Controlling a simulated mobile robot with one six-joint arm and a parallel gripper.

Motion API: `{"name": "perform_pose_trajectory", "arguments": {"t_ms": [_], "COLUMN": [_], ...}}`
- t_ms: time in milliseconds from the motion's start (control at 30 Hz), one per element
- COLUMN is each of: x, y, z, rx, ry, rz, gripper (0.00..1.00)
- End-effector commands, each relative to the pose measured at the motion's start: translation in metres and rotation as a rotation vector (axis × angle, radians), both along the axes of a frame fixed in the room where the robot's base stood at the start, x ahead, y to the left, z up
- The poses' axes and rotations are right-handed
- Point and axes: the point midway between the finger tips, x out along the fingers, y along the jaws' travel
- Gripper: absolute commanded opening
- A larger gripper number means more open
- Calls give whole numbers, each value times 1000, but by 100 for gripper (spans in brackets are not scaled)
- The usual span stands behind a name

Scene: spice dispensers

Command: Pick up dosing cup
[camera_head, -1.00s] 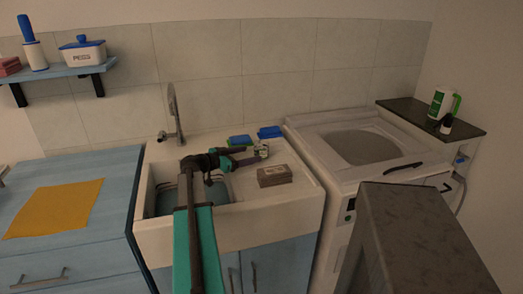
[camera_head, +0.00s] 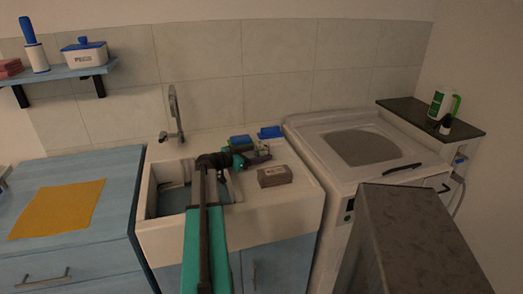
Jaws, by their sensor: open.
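My gripper (camera_head: 262,156) is over the counter part of the white sink (camera_head: 300,200), right of the basin and behind a brown box (camera_head: 275,176). It is open and small in the picture. A small pale and greenish thing (camera_head: 263,149), possibly the dosing cup, shows at its fingers. The gripper partly hides it, and I cannot tell whether they touch.
Two blue-topped sponges (camera_head: 269,132) lie behind the gripper by the tiled wall. The faucet (camera_head: 174,115) stands at the basin's back. A washing machine (camera_head: 310,130) is on the right. A shelf beyond it bears a white and green bottle (camera_head: 437,103) and a small dark bottle (camera_head: 445,125).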

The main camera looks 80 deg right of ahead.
Motion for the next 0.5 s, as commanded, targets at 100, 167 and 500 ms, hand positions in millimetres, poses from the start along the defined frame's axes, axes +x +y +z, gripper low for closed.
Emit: {"name": "perform_pose_trajectory", "arguments": {"t_ms": [100,167,500], "x": [0,0,0], "y": [0,0,0], "z": [0,0,0], "rx": [0,0,0], "ry": [0,0,0], "rz": [0,0,-1], "gripper": [71,71,66]}}
